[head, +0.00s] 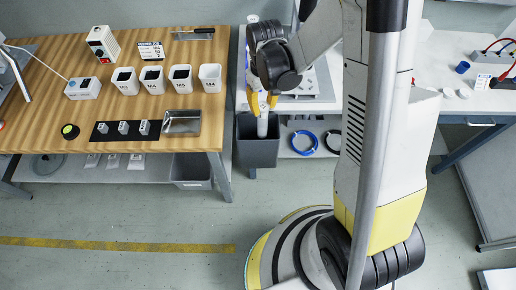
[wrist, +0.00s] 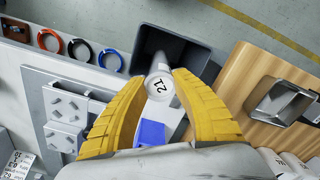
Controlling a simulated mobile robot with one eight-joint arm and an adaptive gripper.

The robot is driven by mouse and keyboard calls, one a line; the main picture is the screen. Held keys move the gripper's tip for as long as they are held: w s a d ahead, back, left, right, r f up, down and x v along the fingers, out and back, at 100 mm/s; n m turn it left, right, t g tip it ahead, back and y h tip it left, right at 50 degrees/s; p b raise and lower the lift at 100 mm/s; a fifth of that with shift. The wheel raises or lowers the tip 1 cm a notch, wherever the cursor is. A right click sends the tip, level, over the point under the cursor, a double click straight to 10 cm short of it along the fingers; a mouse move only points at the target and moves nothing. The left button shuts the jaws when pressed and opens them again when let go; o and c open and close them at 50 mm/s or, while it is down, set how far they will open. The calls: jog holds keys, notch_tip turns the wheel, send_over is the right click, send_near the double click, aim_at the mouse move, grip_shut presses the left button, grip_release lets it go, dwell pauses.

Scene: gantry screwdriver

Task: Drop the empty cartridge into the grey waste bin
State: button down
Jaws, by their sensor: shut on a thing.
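My gripper (head: 262,102) is shut on a white cylindrical cartridge (head: 263,126), with a yellow finger on each side of it. The cartridge hangs roughly upright in the head view. The grey waste bin (head: 258,157) stands on the floor between the wooden table and the light bench. The cartridge's lower end overlaps the bin opening. In the wrist view the bin (wrist: 207,66) lies behind the cartridge. I cannot tell how far the cartridge reaches inside.
On the right, coiled cables (head: 304,142) lie on a low shelf. A fixture (wrist: 68,108) sits on the light bench.

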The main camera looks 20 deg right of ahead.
jog(key=shift+f, duration=0.45)
jog(key=c, duration=1)
grip_release()
jog(key=shift+r, duration=0.15)
notch_tip(320, 180, up, 12)
jog(key=shift+f, duration=0.1)
